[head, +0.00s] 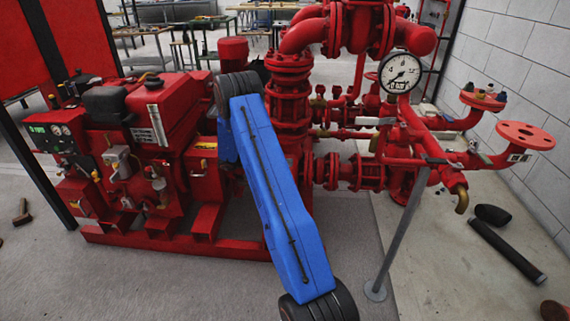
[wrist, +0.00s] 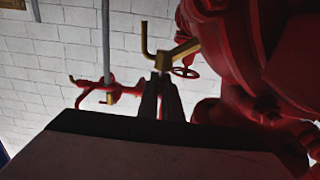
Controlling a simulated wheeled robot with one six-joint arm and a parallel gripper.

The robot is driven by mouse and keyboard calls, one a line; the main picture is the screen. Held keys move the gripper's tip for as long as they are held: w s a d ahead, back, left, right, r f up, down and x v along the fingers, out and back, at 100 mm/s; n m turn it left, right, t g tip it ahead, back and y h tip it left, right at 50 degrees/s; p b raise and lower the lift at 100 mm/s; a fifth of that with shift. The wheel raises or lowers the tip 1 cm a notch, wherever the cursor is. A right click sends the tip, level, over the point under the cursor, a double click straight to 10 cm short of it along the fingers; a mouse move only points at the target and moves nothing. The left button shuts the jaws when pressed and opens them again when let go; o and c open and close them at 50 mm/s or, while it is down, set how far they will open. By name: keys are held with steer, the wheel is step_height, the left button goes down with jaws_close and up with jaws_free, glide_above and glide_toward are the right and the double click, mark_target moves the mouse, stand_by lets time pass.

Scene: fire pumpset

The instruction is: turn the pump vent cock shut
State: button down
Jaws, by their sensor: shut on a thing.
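The brass vent cock (wrist: 180,50) shows in the upper middle of the wrist view, joined to the red pump casing (wrist: 230,45) on the right. A thin bent brass piece (wrist: 145,40) stands up at its left end. My gripper (wrist: 161,80) is seen from behind. Its dark fingers are closed on the lower left end of the brass cock. The exact contact between the fingertips is small and dark. In the head view the blue arm hides my gripper and I cannot make out the cock there.
In the wrist view a red pipe with a brass fitting (wrist: 110,98) and a red handwheel (wrist: 186,72) lie beyond the fingers. In the head view the red engine (head: 150,130) stands left, with a pressure gauge (head: 400,73) and pipework right.

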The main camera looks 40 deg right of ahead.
steer(key=c, duration=1.9)
jaws_free()
steer(key=shift+c, duration=0.2)
steer(key=shift+w, duration=0.1)
steer(key=v, duration=0.7)
steer(key=shift+w, duration=0.15)
steer(key=shift+a, duration=0.15)
